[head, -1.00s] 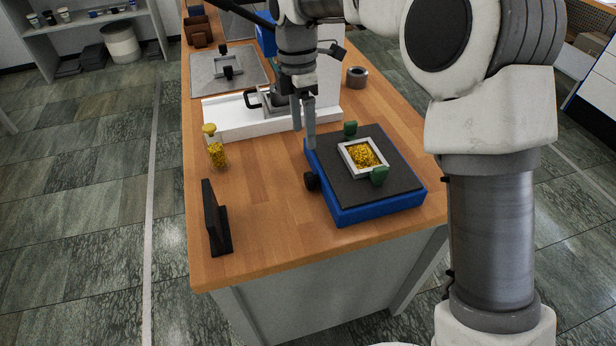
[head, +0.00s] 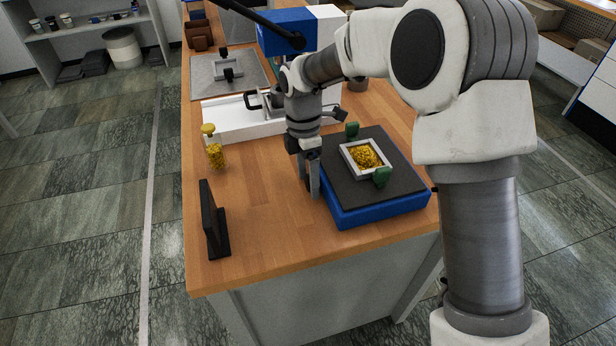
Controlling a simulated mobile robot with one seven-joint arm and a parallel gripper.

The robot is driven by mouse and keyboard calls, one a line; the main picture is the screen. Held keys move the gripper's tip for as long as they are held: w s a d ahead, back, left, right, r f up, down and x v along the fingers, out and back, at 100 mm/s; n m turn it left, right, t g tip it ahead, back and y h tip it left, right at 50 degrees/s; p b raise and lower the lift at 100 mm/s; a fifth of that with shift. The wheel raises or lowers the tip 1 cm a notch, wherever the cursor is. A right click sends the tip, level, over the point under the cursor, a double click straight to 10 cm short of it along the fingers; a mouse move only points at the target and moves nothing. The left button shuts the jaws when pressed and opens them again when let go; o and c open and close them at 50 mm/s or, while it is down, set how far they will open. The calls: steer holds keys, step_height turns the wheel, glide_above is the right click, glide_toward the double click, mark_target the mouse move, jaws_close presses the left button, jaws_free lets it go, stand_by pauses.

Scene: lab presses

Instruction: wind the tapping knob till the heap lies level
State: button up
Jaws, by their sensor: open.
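The tapping stand (head: 378,210) is a blue base with a dark grey top at the right of the bench. The heap looks mounded in the middle. My gripper (head: 311,188) points down at the left side of the stand, its fingers open. The black knob on that side is hidden behind my fingers, so I cannot tell whether they straddle or touch it.
A yellow-capped jar of yellow granules (head: 215,154) and a dark upright plate on a foot (head: 213,222) stand at the left. A white press base (head: 228,122) lies behind my gripper. The front middle of the wooden bench (head: 270,235) is clear.

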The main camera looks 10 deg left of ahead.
jaws_close()
steer(key=t+b, duration=0.1)
steer(key=b, duration=0.1)
steer(key=t+y+b, duration=0.1)
steer(key=b, duration=0.1)
steer(key=shift+s+d+f+t+y, duration=0.15)
steer(key=shift+s+f+t+y, duration=0.05)
steer(key=shift+t+y, duration=0.1)
steer(key=shift+r+t+y+b, duration=0.15)
steer(key=shift+t+y+b, duration=0.25)
steer(key=shift+t+b, duration=0.45)
jaws_free()
steer(key=shift+s, duration=0.1)
steer(key=p+v, duration=0.4)
steer(key=v, duration=1.3)
steer(key=shift+r, duration=0.35)
steer(key=shift+d, duration=0.1)
